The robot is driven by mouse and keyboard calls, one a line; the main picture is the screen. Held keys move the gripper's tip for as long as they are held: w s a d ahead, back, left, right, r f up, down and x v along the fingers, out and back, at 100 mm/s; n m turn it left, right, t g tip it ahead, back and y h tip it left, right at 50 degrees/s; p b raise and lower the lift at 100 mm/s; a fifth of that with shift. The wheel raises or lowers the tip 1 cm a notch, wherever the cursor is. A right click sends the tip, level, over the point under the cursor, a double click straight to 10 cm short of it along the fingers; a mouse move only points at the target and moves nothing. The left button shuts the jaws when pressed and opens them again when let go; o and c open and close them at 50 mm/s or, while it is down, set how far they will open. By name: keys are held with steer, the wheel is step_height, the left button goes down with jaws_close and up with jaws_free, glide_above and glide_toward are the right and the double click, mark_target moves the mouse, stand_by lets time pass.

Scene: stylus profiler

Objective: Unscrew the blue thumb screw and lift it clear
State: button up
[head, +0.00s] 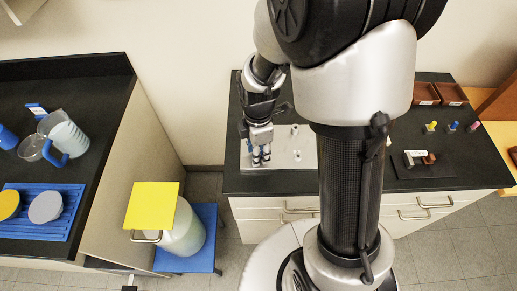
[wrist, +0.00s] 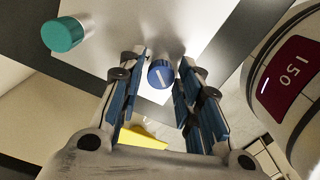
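The blue thumb screw (wrist: 160,74) shows in the wrist view with its round head, marked by a pale line, toward the camera. It stands on a pale metal plate (wrist: 120,12). My gripper (wrist: 160,70) is open, with one finger on each side of the screw head. A gap shows between the head and each finger, and nothing is held. In the head view my gripper (head: 261,157) points down over the left part of the plate (head: 285,160); the screw there is mostly hidden by the fingers.
A teal-capped knob (wrist: 63,34) stands left of the screw in the wrist view. Small posts (head: 295,130) rise from the plate right of my gripper. Farther right are yellow (head: 431,127), blue (head: 453,126) and pink (head: 474,126) pegs, brown trays (head: 451,93) and a dark block (head: 418,158).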

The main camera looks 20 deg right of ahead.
steer(key=shift+m, duration=0.3)
steer(key=m, duration=0.7)
steer(key=shift+w+m+p, duration=0.1)
steer(key=shift+m+p, duration=0.2)
steer(key=shift+m, duration=0.8)
steer(key=m, duration=0.5)
steer(key=shift+m, duration=0.3)
steer(key=m, duration=0.3)
steer(key=shift+m, duration=0.3)
